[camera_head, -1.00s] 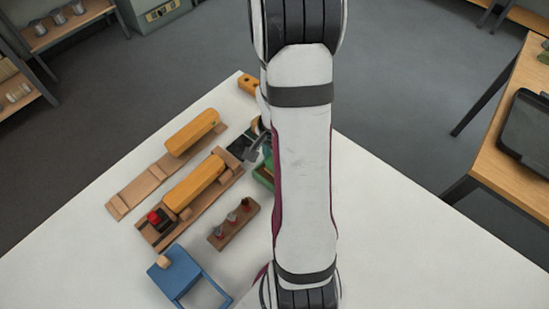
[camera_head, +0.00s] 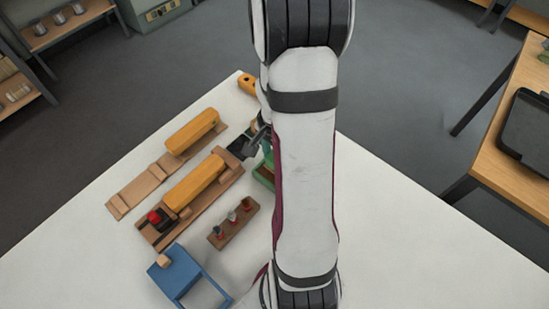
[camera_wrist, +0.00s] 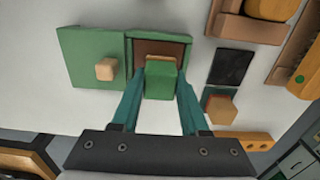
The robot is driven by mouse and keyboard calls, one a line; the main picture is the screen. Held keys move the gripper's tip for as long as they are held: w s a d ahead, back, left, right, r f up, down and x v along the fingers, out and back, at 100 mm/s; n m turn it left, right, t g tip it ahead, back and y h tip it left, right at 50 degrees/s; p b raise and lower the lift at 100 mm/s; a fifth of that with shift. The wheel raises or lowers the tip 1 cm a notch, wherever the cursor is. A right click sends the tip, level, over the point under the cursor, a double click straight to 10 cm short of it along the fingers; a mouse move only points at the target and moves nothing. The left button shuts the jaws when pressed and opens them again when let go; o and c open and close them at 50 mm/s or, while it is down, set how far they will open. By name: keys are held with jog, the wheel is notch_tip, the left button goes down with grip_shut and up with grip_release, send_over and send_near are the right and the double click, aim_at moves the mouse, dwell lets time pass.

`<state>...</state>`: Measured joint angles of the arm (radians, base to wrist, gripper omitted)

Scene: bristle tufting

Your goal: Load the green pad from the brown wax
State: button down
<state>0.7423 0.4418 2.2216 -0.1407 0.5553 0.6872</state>
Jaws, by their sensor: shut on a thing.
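My gripper (camera_wrist: 161,74) is shut on a green pad (camera_wrist: 160,83), a small block with a tan upper edge, held between the two teal fingers. The brown wax (camera_wrist: 172,48) lies in an open green box (camera_wrist: 130,45). The pad is over the near part of this box in the wrist view, and hides some of the wax. I cannot tell whether the pad touches the wax. In the head view the green box (camera_head: 262,175) is mostly hidden behind my arm.
A green lid (camera_wrist: 85,75) with a wooden knob lies left of the box. A black square (camera_wrist: 231,68) and a wooden block (camera_wrist: 220,109) are to its right. The head view shows brown fixtures with yellow bars (camera_head: 195,182), a small peg rack (camera_head: 226,233) and a blue frame (camera_head: 178,272).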

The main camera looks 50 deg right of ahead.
jog(key=shift+r, duration=2.65)
